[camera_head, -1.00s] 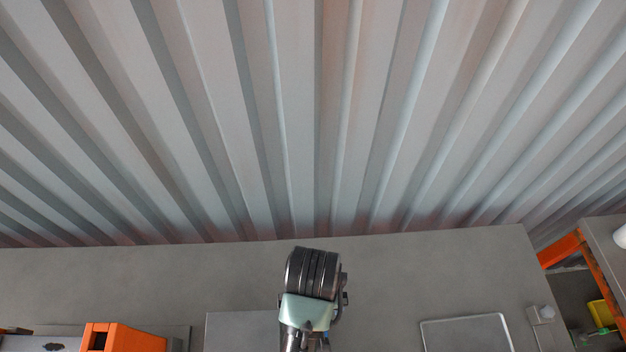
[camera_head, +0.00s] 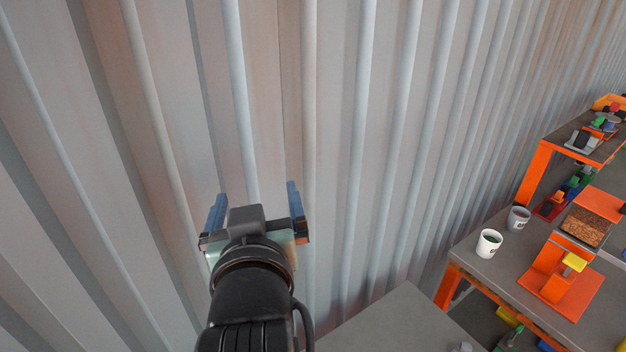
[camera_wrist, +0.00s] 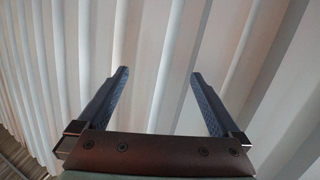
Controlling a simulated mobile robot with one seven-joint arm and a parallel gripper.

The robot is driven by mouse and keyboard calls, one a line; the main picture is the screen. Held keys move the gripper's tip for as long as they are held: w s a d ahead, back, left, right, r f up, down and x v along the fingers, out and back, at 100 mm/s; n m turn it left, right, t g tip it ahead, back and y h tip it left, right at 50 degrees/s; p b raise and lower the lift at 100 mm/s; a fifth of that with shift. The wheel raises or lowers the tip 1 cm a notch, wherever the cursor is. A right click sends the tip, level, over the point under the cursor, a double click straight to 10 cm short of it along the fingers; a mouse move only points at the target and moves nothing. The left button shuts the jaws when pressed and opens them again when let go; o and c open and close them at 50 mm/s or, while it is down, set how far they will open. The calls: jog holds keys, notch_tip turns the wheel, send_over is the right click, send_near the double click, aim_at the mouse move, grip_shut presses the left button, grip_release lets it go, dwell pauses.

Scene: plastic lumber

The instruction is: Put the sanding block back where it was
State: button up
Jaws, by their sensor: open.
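My gripper (camera_head: 256,192) is raised in front of the corrugated wall, with its two blue fingers spread apart. In the wrist view my gripper (camera_wrist: 159,73) is open, with nothing between the fingers and only the wall beyond. I cannot make out the sanding block for sure in any view. A small yellow block (camera_head: 574,262) rests on an orange stand (camera_head: 572,290) on the workbench at the right, well away from my gripper. I cannot tell what that block is.
The grey corrugated wall (camera_head: 390,130) fills most of the view. The workbench (camera_head: 513,277) at the right carries two cups, a white one (camera_head: 489,243) and a grey one (camera_head: 518,218), and a brown-filled orange holder (camera_head: 583,227).

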jog(key=s+d+r+m+t, duration=0.1)
jog(key=s+r+t, duration=0.3)
jog(key=r, duration=0.5)
jog(key=s+d+r+m+t+h, duration=0.1)
jog(key=s+d+r+t, duration=0.2)
jog(key=r, duration=0.7)
jog(key=s+d+r+t+h+b, duration=0.1)
jog(key=s+d+r+t, duration=0.2)
jog(key=r, duration=0.6)
jog(key=shift+s+r+m+t, duration=0.2)
jog(key=shift+s+m+t, duration=0.2)
jog(key=shift+s+t, duration=0.5)
jog(key=shift+d, duration=0.1)
